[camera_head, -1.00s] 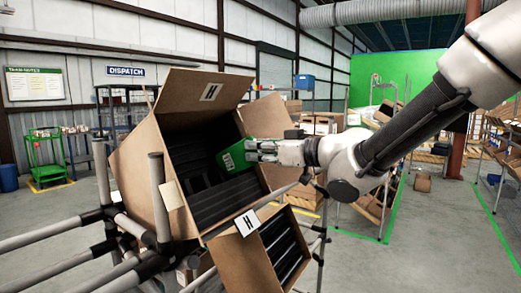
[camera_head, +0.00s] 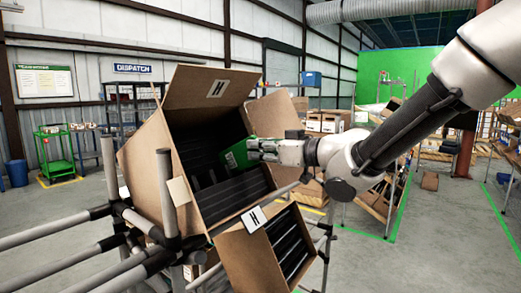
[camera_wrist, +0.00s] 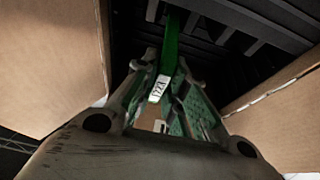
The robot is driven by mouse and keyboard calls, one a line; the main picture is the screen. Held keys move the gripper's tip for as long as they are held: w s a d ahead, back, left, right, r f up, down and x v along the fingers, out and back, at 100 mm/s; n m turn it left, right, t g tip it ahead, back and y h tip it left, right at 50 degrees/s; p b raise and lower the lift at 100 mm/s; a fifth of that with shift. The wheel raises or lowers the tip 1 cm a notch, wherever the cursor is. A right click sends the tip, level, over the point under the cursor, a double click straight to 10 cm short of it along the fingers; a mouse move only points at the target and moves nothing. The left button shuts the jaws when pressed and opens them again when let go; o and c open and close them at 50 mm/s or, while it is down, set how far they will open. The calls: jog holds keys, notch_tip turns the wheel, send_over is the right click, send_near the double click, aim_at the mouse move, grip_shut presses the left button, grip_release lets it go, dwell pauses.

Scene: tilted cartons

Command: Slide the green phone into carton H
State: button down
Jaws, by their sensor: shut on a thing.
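The green phone (camera_head: 235,157) is in my gripper (camera_head: 255,150) at the mouth of carton H (camera_head: 148,165). In the wrist view the green phone (camera_wrist: 170,52) stands edge-on between the fingers of my gripper (camera_wrist: 165,95), with a white label on it. Its far end reaches toward dark slotted dividers (camera_wrist: 225,30) inside the carton. Carton H is tilted with its flaps open; the upper flap (camera_head: 190,88) bears an H label. Whether the phone touches a divider cannot be told.
The carton rests on a grey tube frame (camera_head: 70,220). A lower flap or box with dark slots and an H label (camera_head: 255,219) stands in front. A side flap (camera_head: 272,118) rises behind my gripper. Shelves and a green cart (camera_head: 55,150) are far back.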

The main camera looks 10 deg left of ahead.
aim_at(243, 160)
jog(key=shift+w+a+f, duration=0.3)
jog(key=shift+a+f, duration=0.2)
jog(key=shift+a, duration=0.2)
jog(key=shift+w+a+f, duration=0.25)
jog(key=shift+a+f, duration=0.2)
jog(key=shift+a, duration=0.2)
jog(key=shift+w+a+f, duration=0.3)
jog(key=shift+a+f, duration=0.2)
jog(key=shift+a, duration=0.2)
jog(key=shift+w+a+f, duration=0.2)
jog(key=shift+a+f, duration=0.1)
jog(key=shift+a, duration=0.2)
dwell(0.7)
dwell(0.3)
jog(key=c, duration=1.4)
grip_release()
jog(key=s+d+r, duration=0.1)
jog(key=d, duration=0.1)
jog(key=s+d+r, duration=0.1)
jog(key=d, duration=0.2)
jog(key=s+d+r, duration=0.1)
jog(key=d+r, duration=0.1)
jog(key=shift+d+r, duration=0.1)
jog(key=shift+d, duration=0.05)
